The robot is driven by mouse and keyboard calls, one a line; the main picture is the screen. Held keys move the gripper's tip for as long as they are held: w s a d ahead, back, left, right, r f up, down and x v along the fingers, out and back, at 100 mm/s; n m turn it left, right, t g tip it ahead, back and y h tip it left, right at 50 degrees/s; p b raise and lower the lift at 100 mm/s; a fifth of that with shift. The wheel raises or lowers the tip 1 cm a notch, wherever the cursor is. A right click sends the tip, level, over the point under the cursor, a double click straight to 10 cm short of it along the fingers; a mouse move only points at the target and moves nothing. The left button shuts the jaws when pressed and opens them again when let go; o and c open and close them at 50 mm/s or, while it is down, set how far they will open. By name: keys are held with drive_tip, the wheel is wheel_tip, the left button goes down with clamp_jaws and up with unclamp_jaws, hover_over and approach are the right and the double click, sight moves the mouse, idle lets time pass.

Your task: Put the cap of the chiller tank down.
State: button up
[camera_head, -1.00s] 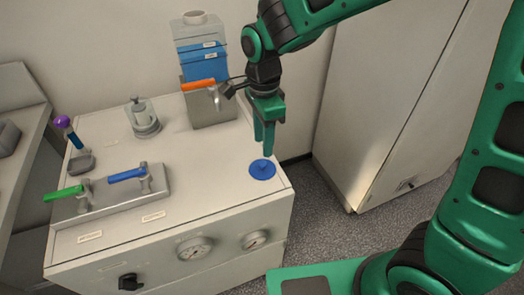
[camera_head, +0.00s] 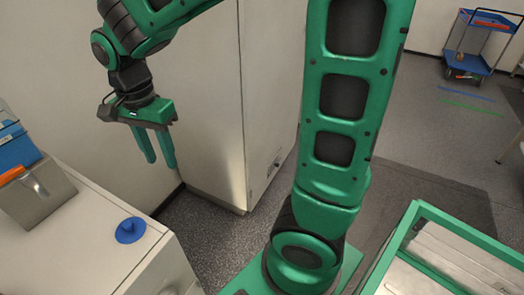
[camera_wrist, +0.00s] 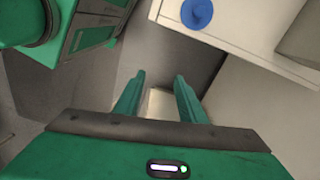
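The blue round cap (camera_head: 130,230) lies flat on the white bench top (camera_head: 75,240), near its right corner. In the wrist view the cap (camera_wrist: 197,14) is at the top edge, apart from my fingers. My gripper (camera_head: 160,164) is open and empty, in the air beyond and to the right of the cap. In the wrist view my gripper (camera_wrist: 160,85) has a clear gap between its fingers. The chiller tank (camera_head: 18,146), blue inside on a grey base with an orange handle, is cut off at the left edge.
A tall pale cabinet (camera_head: 205,110) stands behind my gripper. A blue trolley (camera_head: 475,45) stands far off at the upper right. A green-framed table (camera_head: 440,240) is at the lower right. Grey floor (camera_head: 215,225) shows between bench and cabinet.

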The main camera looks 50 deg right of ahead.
drive_tip(key=s+d+n, duration=0.2)
drive_tip(key=s+d, duration=0.5)
drive_tip(key=d, duration=0.7)
drive_tip(key=s+d+f+n, duration=0.1)
drive_tip(key=s+d+n, duration=0.3)
drive_tip(key=s, duration=0.9)
drive_tip(key=d, duration=0.3)
drive_tip(key=shift+d, duration=0.2)
drive_tip(key=shift+w, duration=0.1)
